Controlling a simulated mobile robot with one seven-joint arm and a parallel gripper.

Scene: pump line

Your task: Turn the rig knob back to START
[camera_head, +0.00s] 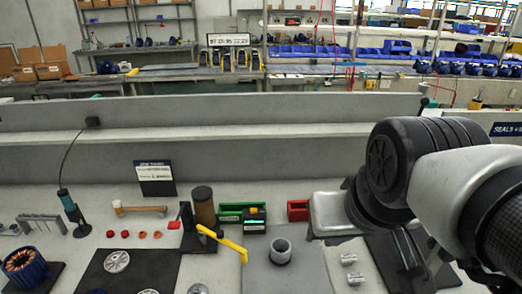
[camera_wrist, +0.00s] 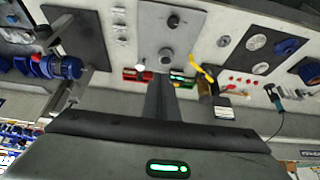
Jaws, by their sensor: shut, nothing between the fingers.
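My gripper (camera_wrist: 160,82) shows in the wrist view as dark fingers closed together, with nothing between them. A small dark round part (camera_wrist: 173,21), which looks like the knob, sits on a grey plate (camera_wrist: 147,32) in the wrist view, apart from my fingers. I cannot read a START mark or tell where the knob points. A grey hollow cylinder (camera_wrist: 166,55) stands on the same plate, between the knob and my fingers in the picture. The head view shows the cylinder (camera_head: 281,251) and part of the plate (camera_head: 300,277); the dark round part is not visible there.
A yellow handle (camera_head: 224,242) reaches toward the plate from the left. A green-screened box (camera_head: 254,220), a red bin (camera_head: 298,210) and a brown cylinder (camera_head: 203,206) stand behind. A blue motor (camera_wrist: 63,67) is left in the wrist view. My arm covers the head view's right side.

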